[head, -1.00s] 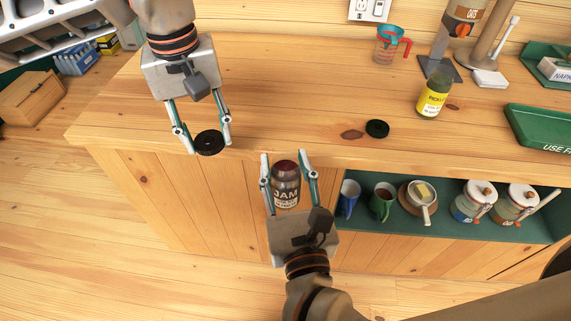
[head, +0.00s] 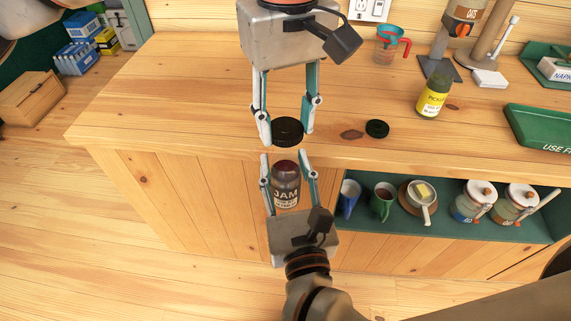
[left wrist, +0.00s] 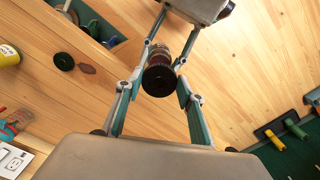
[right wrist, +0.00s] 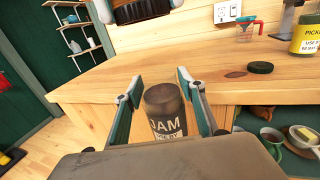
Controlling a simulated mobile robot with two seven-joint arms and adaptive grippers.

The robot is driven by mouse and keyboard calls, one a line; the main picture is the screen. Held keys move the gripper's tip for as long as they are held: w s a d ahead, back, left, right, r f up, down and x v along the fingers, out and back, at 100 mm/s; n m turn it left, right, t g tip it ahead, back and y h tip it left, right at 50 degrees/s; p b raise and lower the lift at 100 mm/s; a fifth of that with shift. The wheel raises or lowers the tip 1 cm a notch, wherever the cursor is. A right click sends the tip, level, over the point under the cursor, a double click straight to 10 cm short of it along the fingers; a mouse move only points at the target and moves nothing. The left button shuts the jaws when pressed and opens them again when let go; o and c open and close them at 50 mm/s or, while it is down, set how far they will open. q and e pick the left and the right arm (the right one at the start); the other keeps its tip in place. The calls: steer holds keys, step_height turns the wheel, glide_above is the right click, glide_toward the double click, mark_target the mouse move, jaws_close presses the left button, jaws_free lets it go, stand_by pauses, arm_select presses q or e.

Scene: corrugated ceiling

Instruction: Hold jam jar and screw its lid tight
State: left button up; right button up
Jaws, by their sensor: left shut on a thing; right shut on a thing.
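The jam jar (head: 286,192) is dark, with a white-lettered JAM label. It stands upright, held out in front of the counter edge, and its reddish top shows uncovered. My right gripper (head: 285,160) is shut on its sides from below; the jar also shows in the right wrist view (right wrist: 164,112). My left gripper (head: 286,137) is shut on a black round lid (head: 287,130) and holds it above the jar, with a gap between. In the left wrist view the lid (left wrist: 160,81) covers much of the jar. In the right wrist view the lid (right wrist: 140,10) is cut by the top edge.
A measuring cup (head: 390,45) and a green tray (head: 543,131) are farther off. Mugs (head: 383,200) and canisters (head: 475,203) fill the shelf below. The counter's left part is clear.

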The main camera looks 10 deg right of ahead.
mark_target(283, 162)
arm_select(q)
steer(key=shift+f, duration=0.15)
steer(key=shift+f, duration=1.9)
steer(key=shift+f, duration=0.85)
steer(key=shift+f, duration=0.6)
steer(key=m, duration=0.3)
steer(key=shift+a, duration=0.1)
steer(key=m, duration=1)
steer(key=shift+a+m, duration=0.15)
steer(key=shift+m, duration=0.15)
